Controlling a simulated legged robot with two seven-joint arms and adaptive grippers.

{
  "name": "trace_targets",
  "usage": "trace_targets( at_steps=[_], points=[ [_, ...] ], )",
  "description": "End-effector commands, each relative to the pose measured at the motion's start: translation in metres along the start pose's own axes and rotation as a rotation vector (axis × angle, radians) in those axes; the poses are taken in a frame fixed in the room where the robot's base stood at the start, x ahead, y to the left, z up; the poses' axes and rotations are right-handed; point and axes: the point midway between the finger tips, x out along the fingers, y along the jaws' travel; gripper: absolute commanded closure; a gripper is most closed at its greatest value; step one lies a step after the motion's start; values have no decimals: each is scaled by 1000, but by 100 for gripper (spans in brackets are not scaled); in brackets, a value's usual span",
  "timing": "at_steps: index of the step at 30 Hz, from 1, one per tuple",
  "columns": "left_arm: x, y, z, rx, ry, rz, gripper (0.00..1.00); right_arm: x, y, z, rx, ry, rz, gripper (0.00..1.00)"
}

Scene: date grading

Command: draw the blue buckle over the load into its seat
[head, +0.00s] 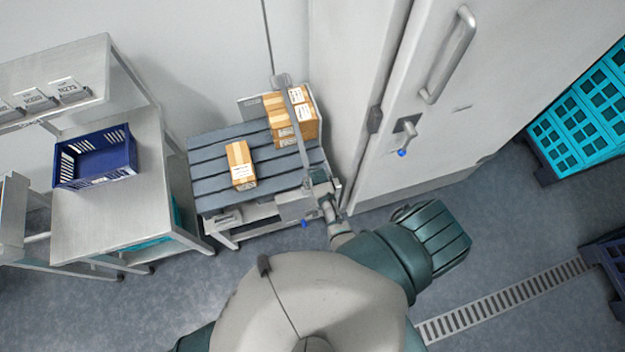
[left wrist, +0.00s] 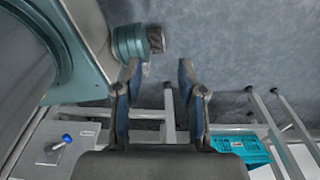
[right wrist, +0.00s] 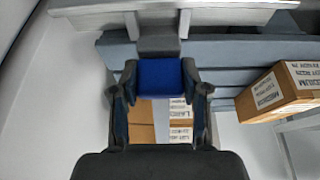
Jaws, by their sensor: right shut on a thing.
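The blue buckle (right wrist: 160,77) sits between the fingers of my right gripper (right wrist: 160,90), which is shut on it. In the head view the strap (head: 294,112) passes over the stacked cartons (head: 276,117) toward my right gripper (head: 318,179) at the slatted stand's (head: 211,176) right edge. A grey fitting (head: 292,208) with a blue tip is at the front right corner; I cannot tell whether it is the seat. My left gripper (left wrist: 160,72) is open and empty, outside the head view.
One carton (head: 240,165) lies apart on the slats. A steel table (head: 125,205) with a blue basket (head: 95,158) stands left. A white door (head: 440,115) with a handle rises close on the right. Turquoise crates (head: 585,115) stand far right. Open floor lies in front.

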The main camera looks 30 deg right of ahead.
Motion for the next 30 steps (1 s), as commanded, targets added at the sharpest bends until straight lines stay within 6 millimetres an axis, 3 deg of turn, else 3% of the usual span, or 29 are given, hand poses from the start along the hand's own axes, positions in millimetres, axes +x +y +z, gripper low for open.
trace_targets(
  at_steps=[7, 16, 30],
  points=[
    [26, -9, 10, 4, -12, -10, 60, 23, 2, 9, 2, -1, -2, 93],
    [37, -8, 9, 3, -9, -10, 60, 45, 3, 18, 1, -2, -3, 93],
    [40, -3, 6, 1, -4, -4, 60, 51, 0, 21, 1, -2, -3, 93]
  ],
)
